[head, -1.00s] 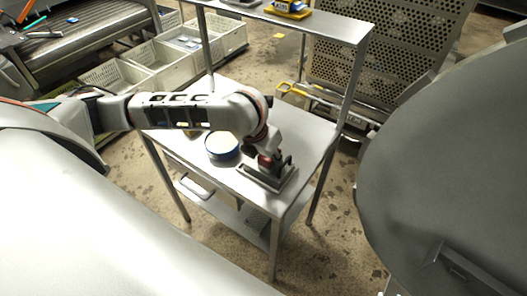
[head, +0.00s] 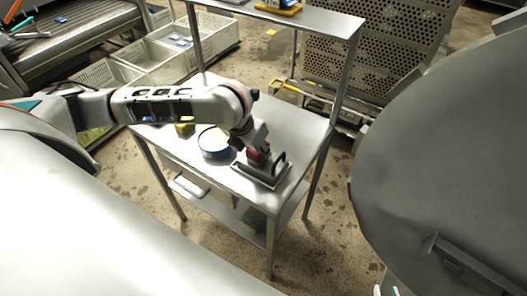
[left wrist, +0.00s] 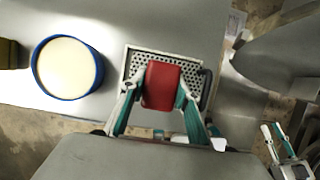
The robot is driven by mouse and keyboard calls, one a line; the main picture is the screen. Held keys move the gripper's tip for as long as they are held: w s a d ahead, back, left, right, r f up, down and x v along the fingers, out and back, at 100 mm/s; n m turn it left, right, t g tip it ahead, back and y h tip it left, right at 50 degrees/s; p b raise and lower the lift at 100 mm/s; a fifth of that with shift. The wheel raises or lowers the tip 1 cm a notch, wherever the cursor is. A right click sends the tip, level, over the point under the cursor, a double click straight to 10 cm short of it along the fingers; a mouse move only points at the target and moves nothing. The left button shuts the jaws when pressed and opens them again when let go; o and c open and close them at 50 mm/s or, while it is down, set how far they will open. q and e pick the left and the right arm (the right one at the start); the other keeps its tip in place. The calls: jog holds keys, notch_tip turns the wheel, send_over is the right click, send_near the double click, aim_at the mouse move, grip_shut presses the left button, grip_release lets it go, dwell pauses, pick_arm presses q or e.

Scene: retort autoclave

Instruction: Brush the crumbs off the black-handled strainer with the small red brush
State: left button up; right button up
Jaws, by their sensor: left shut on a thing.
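The strainer (head: 240,174) lies on the small metal table, a flat rectangular piece with a dark upright handle (head: 283,160) at its right end. In the left wrist view its perforated plate (left wrist: 137,60) shows behind the brush. My left gripper (head: 257,158) is shut on the small red brush (left wrist: 162,86), directly over the strainer. The brush hides the middle of the plate, and its bristles are out of sight, so I cannot tell whether they touch. I cannot make out any crumbs. My right gripper (left wrist: 276,138) shows at the lower right of the left wrist view, away from the table; its opening is unclear.
A round blue-rimmed tin (head: 214,142) with a pale top stands left of the strainer. A yellowish block (head: 185,128) sits farther left. A raised shelf (head: 300,17) spans the table's back. A large grey round door (head: 440,170) stands at right.

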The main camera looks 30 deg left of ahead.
pick_arm(q)
jog(key=shift+w+a+f, duration=0.1)
jog(key=shift+a, duration=0.95)
jog(key=shift+w+a+f, duration=0.1)
jog(key=shift+a, duration=0.9)
jog(key=shift+w, duration=0.3)
jog(key=shift+d+f, duration=0.1)
jog(key=shift+d, duration=0.9)
jog(key=shift+s+d, duration=0.2)
jog(key=shift+d, duration=2.15)
jog(key=shift+s+d, duration=0.15)
jog(key=shift+d, duration=0.35)
jog(key=shift+r, duration=0.25)
jog(key=shift+w+a+r, duration=0.1)
jog(key=shift+w+a, duration=0.1)
jog(key=shift+a, duration=0.9)
jog(key=shift+w+a, duration=0.15)
jog(key=shift+a, duration=1.25)
jog(key=shift+w+a, duration=0.1)
jog(key=shift+a, duration=1.3)
